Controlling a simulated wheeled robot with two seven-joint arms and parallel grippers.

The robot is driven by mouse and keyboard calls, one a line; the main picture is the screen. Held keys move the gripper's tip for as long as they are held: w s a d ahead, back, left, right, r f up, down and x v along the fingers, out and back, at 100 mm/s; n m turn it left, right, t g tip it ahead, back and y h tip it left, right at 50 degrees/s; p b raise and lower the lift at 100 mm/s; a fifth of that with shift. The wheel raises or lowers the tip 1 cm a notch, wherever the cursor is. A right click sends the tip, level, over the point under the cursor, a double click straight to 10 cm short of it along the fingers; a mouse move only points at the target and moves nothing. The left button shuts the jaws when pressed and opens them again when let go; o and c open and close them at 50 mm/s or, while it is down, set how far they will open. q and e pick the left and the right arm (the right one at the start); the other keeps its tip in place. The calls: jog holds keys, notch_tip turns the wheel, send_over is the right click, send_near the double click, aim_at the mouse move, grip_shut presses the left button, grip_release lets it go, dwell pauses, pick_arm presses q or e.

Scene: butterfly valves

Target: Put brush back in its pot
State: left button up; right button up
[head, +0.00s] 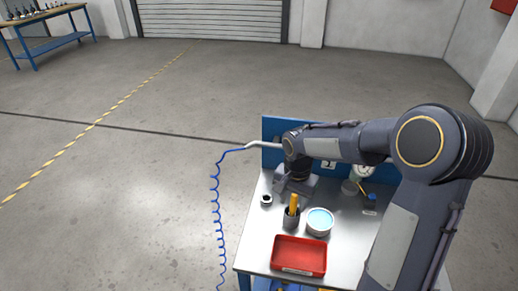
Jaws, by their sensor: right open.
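A dark pot (291,218) stands on the workbench with a thick yellow handle (294,203) upright in it; I cannot tell whether this is the brush. A thin yellow stick (366,187), possibly a brush handle, shows farther right by a small clear jar (349,187). My right gripper (293,184) points down over the back left of the bench, just behind the dark pot. It is open, and its fingers are small and partly hidden. My left gripper is out of view.
A round tub with light blue contents (319,220) stands right of the pot, and a red tray (299,255) in front. A blue coiled hose (216,205) hangs beside the bench. My right arm covers the bench's right side.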

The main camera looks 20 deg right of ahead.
jog(key=shift+s+r, duration=0.2)
jog(key=shift+r, duration=0.1)
jog(key=s+a+r+n+t+y, duration=0.1)
jog(key=s+a+r+n+t, duration=0.1)
jog(key=s, duration=0.5)
jog(key=s+a+r+n+t+y, duration=0.1)
jog(key=s+a+r+n, duration=0.1)
jog(key=s, duration=0.5)
jog(key=s+a+r+n+t+y, duration=0.1)
jog(key=s+a+r+n+t, duration=0.1)
jog(key=s+r+n, duration=0.2)
jog(key=shift+s+a+r+t+y, duration=0.35)
jog(key=shift+s+r, duration=0.25)
jog(key=shift+s, duration=1)
